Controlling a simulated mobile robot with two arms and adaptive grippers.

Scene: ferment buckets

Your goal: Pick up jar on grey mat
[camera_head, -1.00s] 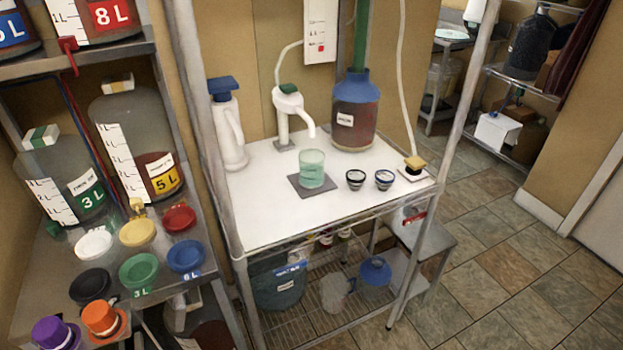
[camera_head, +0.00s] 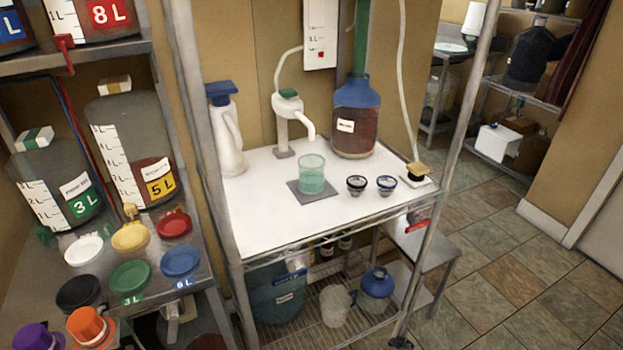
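A translucent green jar (camera_head: 312,176) stands upright on a small grey mat (camera_head: 296,188) in the middle of the white table top (camera_head: 262,215). The jar looks open at the top, with green liquid in its lower part. Nothing touches it from the sides. Neither of my grippers shows in the head view.
A white pump dispenser (camera_head: 288,115) and a blue-topped carboy (camera_head: 356,118) stand behind the jar. Two small dark-rimmed cups (camera_head: 356,185) sit to its right. A white bottle (camera_head: 226,135) stands at the left. Metal posts (camera_head: 462,130) frame the table. Coloured lids (camera_head: 181,261) lie on the left shelf.

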